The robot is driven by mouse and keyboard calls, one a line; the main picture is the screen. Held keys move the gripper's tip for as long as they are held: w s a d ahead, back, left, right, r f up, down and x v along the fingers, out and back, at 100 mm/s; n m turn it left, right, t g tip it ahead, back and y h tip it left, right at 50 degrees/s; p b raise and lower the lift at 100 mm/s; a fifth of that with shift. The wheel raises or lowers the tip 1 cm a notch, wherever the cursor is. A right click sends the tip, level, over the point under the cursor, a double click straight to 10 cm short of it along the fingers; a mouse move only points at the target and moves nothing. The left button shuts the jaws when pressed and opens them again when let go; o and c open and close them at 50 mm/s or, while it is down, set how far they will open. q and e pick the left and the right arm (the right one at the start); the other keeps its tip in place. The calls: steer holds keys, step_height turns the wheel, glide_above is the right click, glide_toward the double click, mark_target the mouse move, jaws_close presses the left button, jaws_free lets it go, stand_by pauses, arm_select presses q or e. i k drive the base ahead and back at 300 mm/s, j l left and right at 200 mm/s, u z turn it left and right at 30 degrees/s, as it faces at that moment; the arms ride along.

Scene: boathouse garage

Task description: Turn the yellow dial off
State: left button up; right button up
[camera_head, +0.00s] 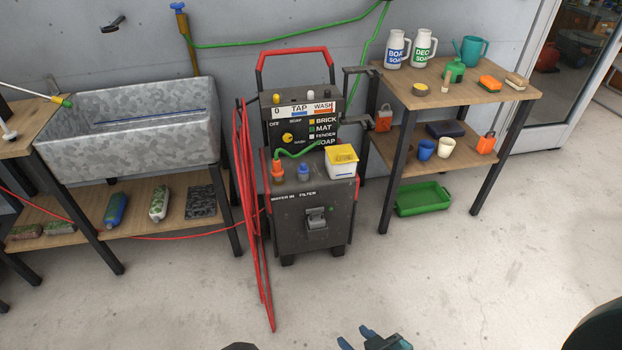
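My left gripper is not seen.
A green hose (297,153) curves just below the dial. A yellow-lidded white tub (341,162) stands on the machine's top. Red hose loops (250,220) hang at its left side. A sink bench (150,125) is left, shelves (440,90) right. The floor in front is clear.

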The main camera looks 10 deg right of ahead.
mark_target(286, 137)
steer(key=l+u, duration=0.1)
steer(key=u, duration=0.2)
steer(key=i+l+u, duration=0.1)
steer(key=u, duration=0.2)
steer(key=i+l+u, duration=0.2)
steer(key=l, duration=0.35)
steer(key=l+u, duration=0.2)
steer(key=l, duration=0.35)
steer(key=i+l+u, duration=0.1)
steer(key=l, duration=1)
steer(key=i+u, duration=0.05)
